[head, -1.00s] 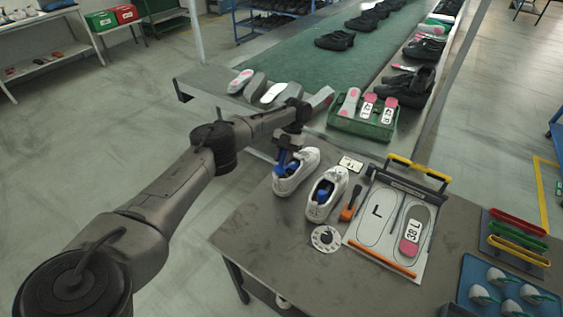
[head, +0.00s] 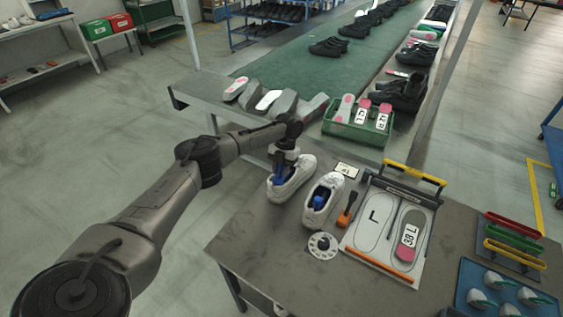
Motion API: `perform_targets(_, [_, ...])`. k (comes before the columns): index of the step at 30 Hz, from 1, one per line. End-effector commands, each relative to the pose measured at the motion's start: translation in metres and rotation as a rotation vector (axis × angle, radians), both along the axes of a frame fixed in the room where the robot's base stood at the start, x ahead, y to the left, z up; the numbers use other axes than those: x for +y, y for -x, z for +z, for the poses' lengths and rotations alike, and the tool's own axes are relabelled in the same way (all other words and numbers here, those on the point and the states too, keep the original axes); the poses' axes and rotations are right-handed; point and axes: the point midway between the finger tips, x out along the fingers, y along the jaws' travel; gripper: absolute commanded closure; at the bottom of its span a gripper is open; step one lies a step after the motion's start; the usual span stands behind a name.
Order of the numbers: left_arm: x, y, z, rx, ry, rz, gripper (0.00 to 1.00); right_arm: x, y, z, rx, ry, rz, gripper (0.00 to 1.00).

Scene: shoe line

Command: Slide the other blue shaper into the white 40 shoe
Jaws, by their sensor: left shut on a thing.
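Two white shoes stand side by side on the grey table. The left white shoe (head: 299,178) is under my left gripper (head: 281,161). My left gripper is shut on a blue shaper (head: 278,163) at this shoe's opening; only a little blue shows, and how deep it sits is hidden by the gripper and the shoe. The right white shoe (head: 315,214) has another blue shaper (head: 318,202) inside it. I cannot read a size on either shoe. My right gripper is not in view.
An orange-and-black tool (head: 346,214) and a white disc (head: 323,246) lie beside the shoes. A board with shoe outlines (head: 373,235) is to the right. A green crate of insoles (head: 353,130) stands behind. The table's front left is clear.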

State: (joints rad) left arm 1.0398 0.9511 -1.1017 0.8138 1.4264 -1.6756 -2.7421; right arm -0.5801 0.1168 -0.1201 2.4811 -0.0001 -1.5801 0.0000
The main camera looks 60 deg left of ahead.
Motion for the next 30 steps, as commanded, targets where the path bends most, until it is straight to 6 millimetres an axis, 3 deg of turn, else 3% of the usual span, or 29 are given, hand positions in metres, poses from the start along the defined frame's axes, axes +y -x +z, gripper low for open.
perform_targets(15, [-0.004, 0.010, -0.034, -0.157, -0.078, 0.000, 1.00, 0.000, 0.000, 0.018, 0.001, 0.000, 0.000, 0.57])
perform_targets(30, [-0.005, 0.011, -0.043, -0.215, -0.102, -0.002, 1.00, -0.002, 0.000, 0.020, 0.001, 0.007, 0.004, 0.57])
